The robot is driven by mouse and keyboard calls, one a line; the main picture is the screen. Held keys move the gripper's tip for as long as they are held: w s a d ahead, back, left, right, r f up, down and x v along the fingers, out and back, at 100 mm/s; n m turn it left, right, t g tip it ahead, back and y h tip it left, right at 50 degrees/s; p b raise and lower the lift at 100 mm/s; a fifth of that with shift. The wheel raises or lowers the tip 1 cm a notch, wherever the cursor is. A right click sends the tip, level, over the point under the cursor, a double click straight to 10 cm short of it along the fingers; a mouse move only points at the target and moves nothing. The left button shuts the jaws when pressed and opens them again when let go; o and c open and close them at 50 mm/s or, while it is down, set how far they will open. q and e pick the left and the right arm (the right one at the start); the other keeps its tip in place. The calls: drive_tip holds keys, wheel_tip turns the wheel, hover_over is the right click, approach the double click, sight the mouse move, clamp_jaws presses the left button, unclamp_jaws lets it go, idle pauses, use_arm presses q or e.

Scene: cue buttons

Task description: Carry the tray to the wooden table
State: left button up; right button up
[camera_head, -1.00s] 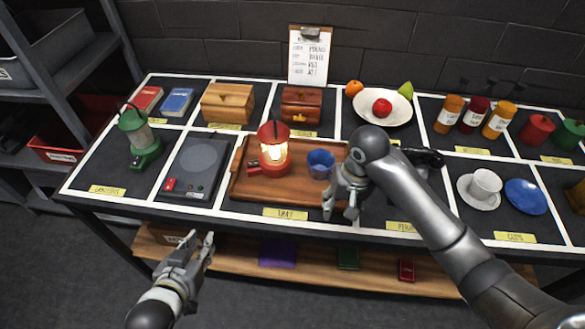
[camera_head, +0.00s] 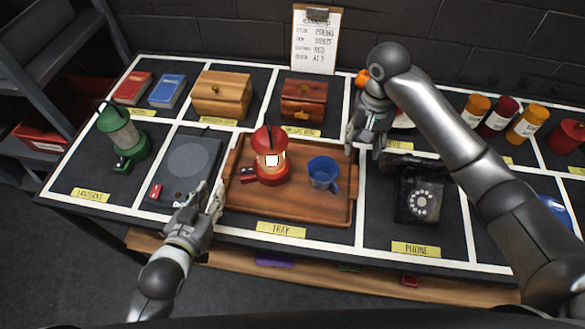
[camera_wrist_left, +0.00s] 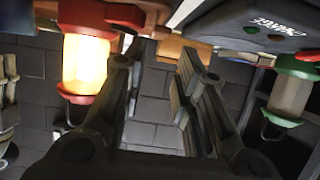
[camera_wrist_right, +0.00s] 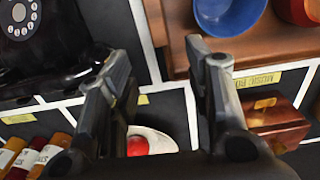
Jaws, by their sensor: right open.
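The brown wooden tray (camera_head: 290,206) lies flat in its labelled section of the dark table. A lit red lantern (camera_head: 270,158) and a blue mug (camera_head: 322,173) stand on it. My left gripper (camera_head: 215,204) is at the tray's front left corner, over the edge of the grey device; its fingers look apart in the left wrist view (camera_wrist_left: 160,90). My right gripper (camera_head: 366,146) is open and empty just past the tray's right edge, near its back corner. The right wrist view shows its spread fingers (camera_wrist_right: 155,75) beside the tray edge (camera_wrist_right: 175,40).
A black phone (camera_head: 418,192) sits right of the tray. The grey device (camera_head: 190,160) and a green lantern (camera_head: 124,138) are left. Wooden boxes (camera_head: 222,94) (camera_head: 303,100) stand behind. My right arm covers part of the fruit bowl.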

sight(228, 165)
use_arm(q)
drive_tip(key=shift+s+r, duration=0.15)
drive_tip(key=shift+s, duration=0.25)
drive_tip(key=x, duration=1.1)
drive_tip(key=shift+w, duration=0.15)
use_arm(e)
drive_tip(key=f, duration=1)
drive_tip(key=shift+s+f, duration=0.25)
drive_tip(key=shift+f, duration=0.1)
use_arm(q)
clamp_jaws()
use_arm(e)
drive_tip(key=c, duration=0.7)
clamp_jaws()
use_arm(q)
drive_tip(key=shift+r, duration=0.2)
use_arm(e)
drive_tip(key=shift+w+r, duration=0.1)
drive_tip(key=shift+r, duration=0.1)
